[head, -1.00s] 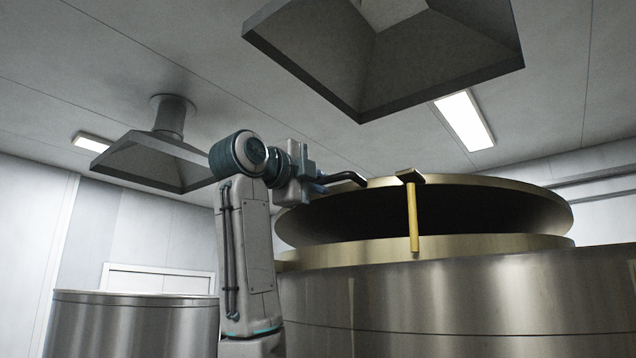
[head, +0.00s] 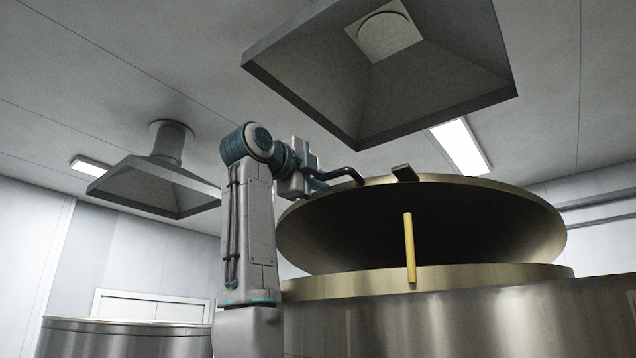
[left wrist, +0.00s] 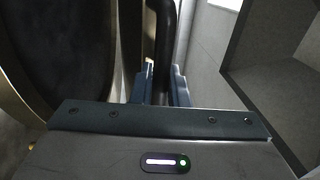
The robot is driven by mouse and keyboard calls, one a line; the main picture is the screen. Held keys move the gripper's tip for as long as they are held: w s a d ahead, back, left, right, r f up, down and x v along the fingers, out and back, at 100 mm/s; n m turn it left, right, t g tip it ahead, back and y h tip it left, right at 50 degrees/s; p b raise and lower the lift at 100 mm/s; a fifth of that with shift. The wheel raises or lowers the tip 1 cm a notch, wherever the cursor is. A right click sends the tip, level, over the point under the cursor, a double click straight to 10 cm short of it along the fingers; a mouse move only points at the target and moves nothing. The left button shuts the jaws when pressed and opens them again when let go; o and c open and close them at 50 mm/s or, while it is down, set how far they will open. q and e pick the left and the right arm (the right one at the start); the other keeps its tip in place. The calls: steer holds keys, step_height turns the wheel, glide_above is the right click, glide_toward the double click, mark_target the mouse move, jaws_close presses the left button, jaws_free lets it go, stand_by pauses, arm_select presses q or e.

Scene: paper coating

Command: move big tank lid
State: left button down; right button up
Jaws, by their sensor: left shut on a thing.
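The big tank lid (head: 330,220) is a wide brass-coloured dish, tilted up above the big tank (head: 430,325), with its dark inner side facing me. My left gripper (head: 318,182) is shut on this handle. In the left wrist view, the handle (left wrist: 164,50) runs between the two blue fingers of the gripper (left wrist: 161,85), with the lid (left wrist: 60,45) to the left. A yellow bar (head: 409,248) stands upright at the tank's rim, apart from the lid's bracket (head: 404,172). My right gripper is not in view.
A grey extraction hood (head: 300,70) hangs above the lid, with open space between them. A second hood (head: 155,185) hangs farther left. A smaller steel tank (head: 125,338) stands at the lower left.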

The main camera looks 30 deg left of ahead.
arm_select(q)
steer(key=c, duration=1.5)
jaws_free()
steer(key=shift+w, duration=0.15)
steer(key=s+b, duration=0.2)
steer(key=s, duration=0.1)
steer(key=s+b, duration=0.2)
steer(key=s, duration=0.2)
steer(key=s+f+b, duration=0.1)
steer(key=s+b, duration=0.1)
steer(key=s, duration=0.1)
steer(key=shift+s+a, duration=0.4)
steer(key=shift+w, duration=0.1)
